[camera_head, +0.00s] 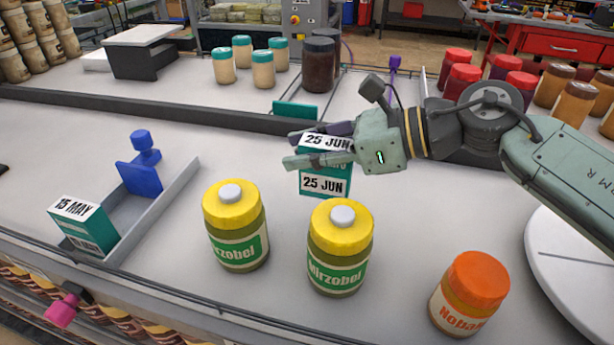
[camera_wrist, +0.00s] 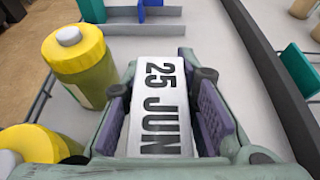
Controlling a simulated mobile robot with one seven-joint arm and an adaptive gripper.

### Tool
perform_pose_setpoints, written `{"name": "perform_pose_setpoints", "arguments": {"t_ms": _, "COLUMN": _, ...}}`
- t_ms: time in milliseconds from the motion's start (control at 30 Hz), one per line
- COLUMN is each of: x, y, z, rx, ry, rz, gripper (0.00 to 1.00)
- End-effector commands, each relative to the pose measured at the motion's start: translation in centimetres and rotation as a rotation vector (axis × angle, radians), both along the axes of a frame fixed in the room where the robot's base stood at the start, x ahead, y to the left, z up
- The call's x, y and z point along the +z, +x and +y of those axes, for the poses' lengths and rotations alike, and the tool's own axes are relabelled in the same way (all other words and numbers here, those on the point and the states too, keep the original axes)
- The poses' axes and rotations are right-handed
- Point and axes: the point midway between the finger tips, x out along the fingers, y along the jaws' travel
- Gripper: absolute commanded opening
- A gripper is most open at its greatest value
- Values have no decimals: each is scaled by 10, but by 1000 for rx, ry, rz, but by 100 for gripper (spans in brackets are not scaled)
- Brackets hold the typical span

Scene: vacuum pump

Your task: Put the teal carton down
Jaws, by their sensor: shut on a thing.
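The teal carton (camera_head: 325,182) bears white "25 JUN" labels on its top and front. My gripper (camera_head: 305,150) reaches in from the right and is shut on this carton. In the wrist view the carton's white top (camera_wrist: 160,108) sits between both finger pads of my gripper (camera_wrist: 165,115). The carton is upright behind two yellow-lidded jars. I cannot tell whether its base touches the counter.
Two yellow-lidded jars (camera_head: 236,225) (camera_head: 340,247) stand in front. An orange-lidded jar (camera_head: 470,293) is at right. A grey tray (camera_head: 165,205) at left holds a "15 MAY" carton (camera_head: 85,226) and a blue pusher (camera_head: 142,165). Counter left of the carton is clear.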

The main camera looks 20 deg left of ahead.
Motion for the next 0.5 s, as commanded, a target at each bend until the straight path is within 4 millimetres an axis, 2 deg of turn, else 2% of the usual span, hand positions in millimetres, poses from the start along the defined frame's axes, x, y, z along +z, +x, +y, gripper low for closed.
{"name": "perform_pose_setpoints", "arguments": {"t_ms": 167, "x": -16, "y": 0, "z": 0, "rx": 1, "ry": 1, "rz": 1, "gripper": 0}}
{"name": "perform_pose_setpoints", "arguments": {"t_ms": 333, "x": -41, "y": 0, "z": 0, "rx": 0, "ry": 1, "rz": 2, "gripper": 0}}
{"name": "perform_pose_setpoints", "arguments": {"t_ms": 500, "x": -50, "y": 0, "z": 0, "rx": -1, "ry": 1, "rz": -1, "gripper": 0}}
